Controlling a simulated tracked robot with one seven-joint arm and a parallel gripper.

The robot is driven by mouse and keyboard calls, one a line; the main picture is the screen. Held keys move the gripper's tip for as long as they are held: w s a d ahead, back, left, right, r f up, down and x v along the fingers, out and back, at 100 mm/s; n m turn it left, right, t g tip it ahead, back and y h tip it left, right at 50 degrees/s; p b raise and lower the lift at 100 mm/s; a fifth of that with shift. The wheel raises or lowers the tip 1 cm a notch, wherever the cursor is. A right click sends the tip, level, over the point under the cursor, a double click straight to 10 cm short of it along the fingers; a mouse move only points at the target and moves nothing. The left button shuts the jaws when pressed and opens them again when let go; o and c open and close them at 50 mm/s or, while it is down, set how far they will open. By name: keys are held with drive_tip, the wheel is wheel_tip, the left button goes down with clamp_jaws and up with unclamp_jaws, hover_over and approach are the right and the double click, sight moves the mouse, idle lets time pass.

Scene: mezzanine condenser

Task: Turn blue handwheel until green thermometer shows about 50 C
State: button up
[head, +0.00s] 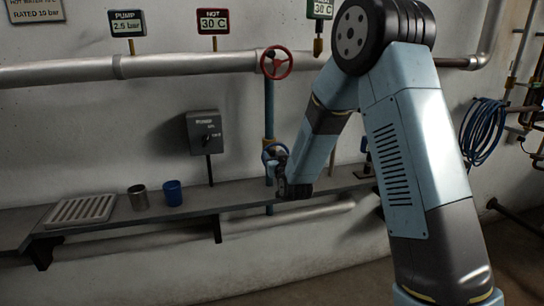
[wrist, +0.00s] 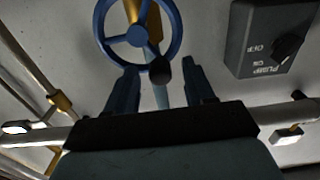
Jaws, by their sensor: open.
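The blue handwheel (head: 268,150) is on a pipe at the wall, just above the ledge; in the wrist view (wrist: 138,36) it shows large beyond the fingers. A dark knob (wrist: 160,69) at its rim appears between my fingertips; I cannot tell whether they touch it. My gripper (head: 281,168) is at the wheel in the head view and partly covers it. In the wrist view my gripper (wrist: 160,76) has its two fingers apart. The green thermometer (head: 320,9) is at the top edge, partly cut off, and appears to read 30 C.
A red handwheel (head: 276,62) is above the blue one. A red gauge (head: 213,20) reads 30 C and a pump gauge (head: 127,22) 2.5 bar. A pump switch box (head: 204,132) is left of the wheel. A blue cup (head: 173,193) and metal cup (head: 138,197) stand on the ledge.

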drive_tip(key=shift+w+a, duration=0.2)
drive_tip(key=shift+w, duration=0.4)
drive_tip(key=shift+c, duration=0.4)
